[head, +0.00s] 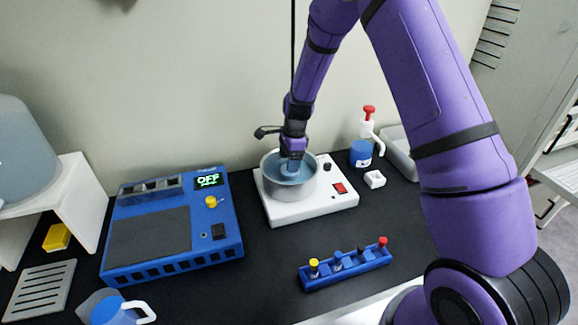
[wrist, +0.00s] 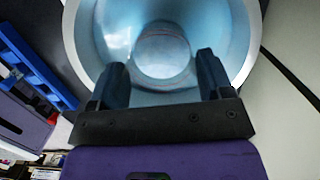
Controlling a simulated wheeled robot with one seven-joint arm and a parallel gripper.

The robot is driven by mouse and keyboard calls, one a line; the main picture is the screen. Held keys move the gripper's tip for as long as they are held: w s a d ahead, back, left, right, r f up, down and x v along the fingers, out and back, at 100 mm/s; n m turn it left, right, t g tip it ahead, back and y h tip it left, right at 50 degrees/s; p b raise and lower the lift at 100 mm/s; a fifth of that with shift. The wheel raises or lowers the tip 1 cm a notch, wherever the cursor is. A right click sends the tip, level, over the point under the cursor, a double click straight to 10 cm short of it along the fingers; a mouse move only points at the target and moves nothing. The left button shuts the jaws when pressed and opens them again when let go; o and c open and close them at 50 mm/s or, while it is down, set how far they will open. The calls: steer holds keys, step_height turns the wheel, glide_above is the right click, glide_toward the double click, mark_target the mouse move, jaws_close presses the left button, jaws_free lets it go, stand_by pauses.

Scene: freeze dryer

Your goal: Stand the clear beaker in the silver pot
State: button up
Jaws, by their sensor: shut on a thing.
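The silver pot (head: 289,203) stands on a white hot plate at the back middle of the bench, with pale blue showing inside it. Its wide rim also shows in the wrist view (wrist: 252,40). My gripper (head: 291,164) points down into the pot's mouth. In the wrist view my gripper (wrist: 162,66) has its two dark fingers on either side of the clear beaker (wrist: 162,48), shut on it. The beaker's round outline lies inside the pot's rim. Whether its base touches the pot floor I cannot tell. In the head view the beaker is mostly hidden.
The white hot plate (head: 335,203) has a red switch. A blue device reading OFF (head: 222,225) is to its left. A blue rack with coloured caps (head: 345,266) lies in front. A blue bottle with red top (head: 361,152) stands right. A jug (head: 118,308) is front left.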

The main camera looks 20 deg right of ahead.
steer(key=shift+f, duration=1.4)
steer(key=shift+f, duration=0.1)
steer(key=o, duration=1)
steer(key=shift+o, duration=0.2)
